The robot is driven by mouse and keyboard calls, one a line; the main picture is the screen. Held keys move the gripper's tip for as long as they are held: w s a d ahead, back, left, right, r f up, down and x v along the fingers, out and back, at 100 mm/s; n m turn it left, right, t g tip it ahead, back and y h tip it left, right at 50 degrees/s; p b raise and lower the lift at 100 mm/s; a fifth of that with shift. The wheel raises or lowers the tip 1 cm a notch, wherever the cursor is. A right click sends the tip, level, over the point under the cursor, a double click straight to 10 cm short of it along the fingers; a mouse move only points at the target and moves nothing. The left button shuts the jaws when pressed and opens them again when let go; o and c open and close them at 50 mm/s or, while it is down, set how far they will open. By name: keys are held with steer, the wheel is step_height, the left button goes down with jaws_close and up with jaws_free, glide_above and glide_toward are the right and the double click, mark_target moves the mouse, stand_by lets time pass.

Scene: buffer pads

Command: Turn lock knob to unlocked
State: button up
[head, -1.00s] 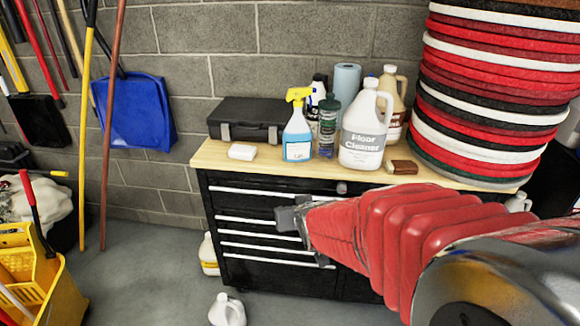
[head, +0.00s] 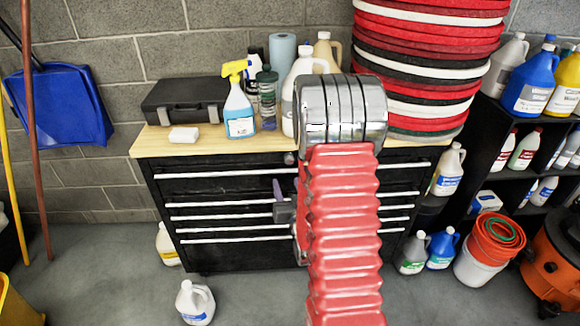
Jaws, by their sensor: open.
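The lock knob (head: 290,158) is a small grey round knob at the top middle of the black drawer cabinet (head: 215,258), just under the wooden top. It is small in the head view, so its turn position cannot be read. My gripper (head: 281,200) is in front of the drawers, below the knob and slightly to its left. It is partly hidden behind my red-sleeved arm. Its jaws are open with nothing seen between them, and it is apart from the knob.
On the wooden top (head: 150,142) stand a black case (head: 185,100), a spray bottle (head: 238,110), several other bottles and a tall pad stack (head: 425,60). Jugs, a bucket (head: 480,270) and an orange vacuum (head: 555,265) stand at right. A white jug (head: 195,302) stands on the floor in front.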

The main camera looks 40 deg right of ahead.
steer(key=shift+m+t+h, duration=0.4)
steer(key=shift+m+h, duration=0.1)
steer(key=shift+h, duration=0.2)
steer(key=s+d+f, duration=0.2)
steer(key=s, duration=0.1)
steer(key=shift+d, duration=0.1)
